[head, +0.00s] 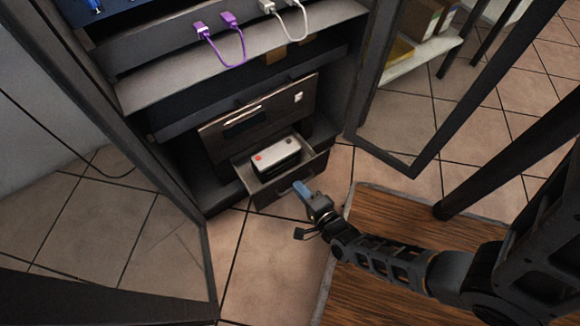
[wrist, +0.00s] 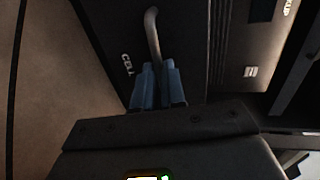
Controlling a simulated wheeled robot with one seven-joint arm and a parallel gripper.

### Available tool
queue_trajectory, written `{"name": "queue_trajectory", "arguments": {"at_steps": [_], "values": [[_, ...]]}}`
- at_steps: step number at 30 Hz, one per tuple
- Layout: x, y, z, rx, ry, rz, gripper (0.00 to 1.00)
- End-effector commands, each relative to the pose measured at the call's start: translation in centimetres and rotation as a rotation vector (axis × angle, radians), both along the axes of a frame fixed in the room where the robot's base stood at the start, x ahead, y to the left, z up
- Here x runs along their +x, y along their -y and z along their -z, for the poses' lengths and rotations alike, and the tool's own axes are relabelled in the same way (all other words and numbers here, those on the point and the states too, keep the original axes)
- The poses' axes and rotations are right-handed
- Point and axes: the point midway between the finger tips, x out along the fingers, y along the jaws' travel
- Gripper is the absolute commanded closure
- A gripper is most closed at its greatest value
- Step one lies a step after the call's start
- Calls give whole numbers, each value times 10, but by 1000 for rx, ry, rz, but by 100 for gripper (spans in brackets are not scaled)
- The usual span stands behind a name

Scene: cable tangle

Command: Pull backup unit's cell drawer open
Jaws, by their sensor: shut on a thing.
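The backup unit (head: 260,115) is a dark box low in the cabinet, with a small display and a white switch on its front. Its cell drawer (head: 312,163) is out from the lower front, and a light battery cell (head: 276,155) with a red terminal lies inside. My gripper (head: 301,189) is at the drawer's front. In the wrist view my gripper's blue fingertips (wrist: 158,88) are closed around the metal bar handle (wrist: 153,30), beside the "CELL" label (wrist: 127,64). The part of the handle between the fingers is hidden.
Purple connectors (head: 215,27) and pale connectors (head: 280,6) hang on a shelf above. The cabinet's open glass door frame (head: 408,168) stands at the right. A wooden platform (head: 400,215) lies under my arm. Tiled floor (head: 260,250) is clear in front of the drawer.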

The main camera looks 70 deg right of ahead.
Motion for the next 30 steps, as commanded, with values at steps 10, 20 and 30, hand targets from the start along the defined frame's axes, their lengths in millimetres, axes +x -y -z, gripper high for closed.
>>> {"name": "queue_trajectory", "arguments": {"at_steps": [10, 20, 30], "values": [[-56, -42, 1, 1, -1, -1, 100], [-73, -56, 0, 0, 1, -1, 100], [-74, -56, 0, 0, 1, -1, 100]]}}
